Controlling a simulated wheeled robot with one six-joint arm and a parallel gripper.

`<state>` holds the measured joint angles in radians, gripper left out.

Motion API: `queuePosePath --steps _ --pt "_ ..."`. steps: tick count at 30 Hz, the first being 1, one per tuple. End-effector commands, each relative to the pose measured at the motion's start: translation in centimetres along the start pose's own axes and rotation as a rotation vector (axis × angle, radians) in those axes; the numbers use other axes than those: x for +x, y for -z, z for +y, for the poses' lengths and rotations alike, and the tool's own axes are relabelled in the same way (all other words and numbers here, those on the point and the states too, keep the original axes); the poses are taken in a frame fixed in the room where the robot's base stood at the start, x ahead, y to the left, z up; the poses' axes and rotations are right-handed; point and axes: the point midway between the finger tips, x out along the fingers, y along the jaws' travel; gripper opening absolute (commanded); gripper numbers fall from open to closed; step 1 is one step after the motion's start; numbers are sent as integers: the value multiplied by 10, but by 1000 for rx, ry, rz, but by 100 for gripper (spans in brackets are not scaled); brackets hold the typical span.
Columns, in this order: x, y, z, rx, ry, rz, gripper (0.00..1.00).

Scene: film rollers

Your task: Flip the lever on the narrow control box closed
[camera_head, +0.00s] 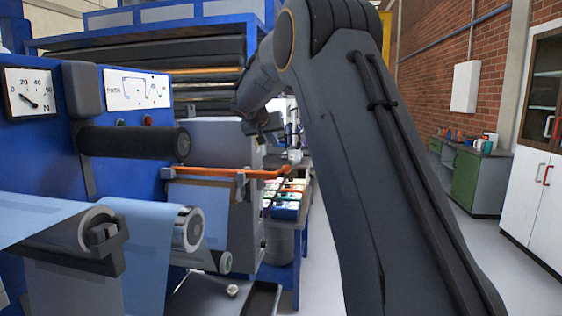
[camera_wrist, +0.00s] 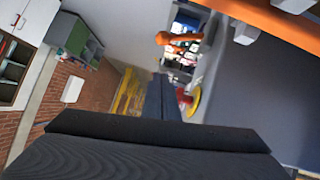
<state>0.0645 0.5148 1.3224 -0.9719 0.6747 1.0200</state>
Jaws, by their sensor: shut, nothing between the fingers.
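My gripper (camera_wrist: 162,80) is shut and empty in the wrist view, its dark fingers pointing up the picture. In the head view the end of my arm (camera_head: 262,125) is small and dark beside the grey machine housing, and its fingers cannot be made out. An orange bar (camera_head: 225,173) runs across the front of the housing and has a bent right end. An orange bar (camera_wrist: 268,20) and a separate-looking orange rounded end (camera_wrist: 164,38) show in the wrist view, apart from the fingers. I cannot clearly tell the narrow control box or its lever's position.
A red and yellow part (camera_wrist: 190,100) sits close right of my fingers. Blue film runs over rollers (camera_head: 188,228) at the left. A table with bins (camera_head: 288,200) stands behind. The floor at the right (camera_head: 480,240) is clear before white cabinets (camera_head: 533,190).

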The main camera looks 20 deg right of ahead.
Motion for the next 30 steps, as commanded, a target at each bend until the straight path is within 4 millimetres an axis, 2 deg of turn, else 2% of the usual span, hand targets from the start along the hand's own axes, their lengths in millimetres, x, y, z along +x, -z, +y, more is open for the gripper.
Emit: queuePosePath --steps 8,26,30 --pt "9 -2 -1 -3 1 -4 0" --pt "99 -2 -1 -2 2 -4 0" --pt "113 -16 -1 -5 1 -5 0"
